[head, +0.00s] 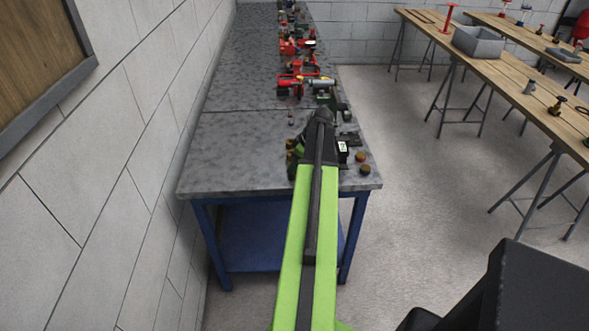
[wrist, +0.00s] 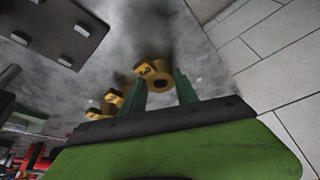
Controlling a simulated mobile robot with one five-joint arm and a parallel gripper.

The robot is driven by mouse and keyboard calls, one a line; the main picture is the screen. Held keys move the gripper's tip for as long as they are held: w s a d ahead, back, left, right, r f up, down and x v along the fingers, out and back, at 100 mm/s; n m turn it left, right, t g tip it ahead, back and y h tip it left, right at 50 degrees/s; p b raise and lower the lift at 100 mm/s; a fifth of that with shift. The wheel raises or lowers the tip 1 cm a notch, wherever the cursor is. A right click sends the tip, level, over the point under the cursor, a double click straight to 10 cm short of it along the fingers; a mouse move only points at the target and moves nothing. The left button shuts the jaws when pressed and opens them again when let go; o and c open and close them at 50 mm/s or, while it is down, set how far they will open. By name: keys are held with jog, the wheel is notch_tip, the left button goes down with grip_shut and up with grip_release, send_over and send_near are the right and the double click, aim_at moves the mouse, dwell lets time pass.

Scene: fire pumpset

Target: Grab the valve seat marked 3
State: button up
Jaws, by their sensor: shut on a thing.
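The valve seat marked 3 (wrist: 158,72) is a small brass ring with a yellow label, at the centre of the wrist view. My gripper (wrist: 161,88) is shut on it, with one green finger on each side. Two more labelled brass pieces (wrist: 112,98) stand in a row to the left, apart from the fingers; their labels are too small to read surely. In the head view my arm reaches over the near end of the grey workbench (head: 225,165) and hides the fingertips and the held seat.
Brass pieces (head: 364,168) and dark parts lie right of my arm on the bench. Red and grey pump parts (head: 300,85) crowd its far stretch. A block wall (head: 130,130) runs along the left. Wooden trestle tables (head: 510,75) stand right, across open floor.

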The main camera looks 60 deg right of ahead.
grip_shut()
notch_tip(320, 180, up, 10)
jog(key=p, duration=1)
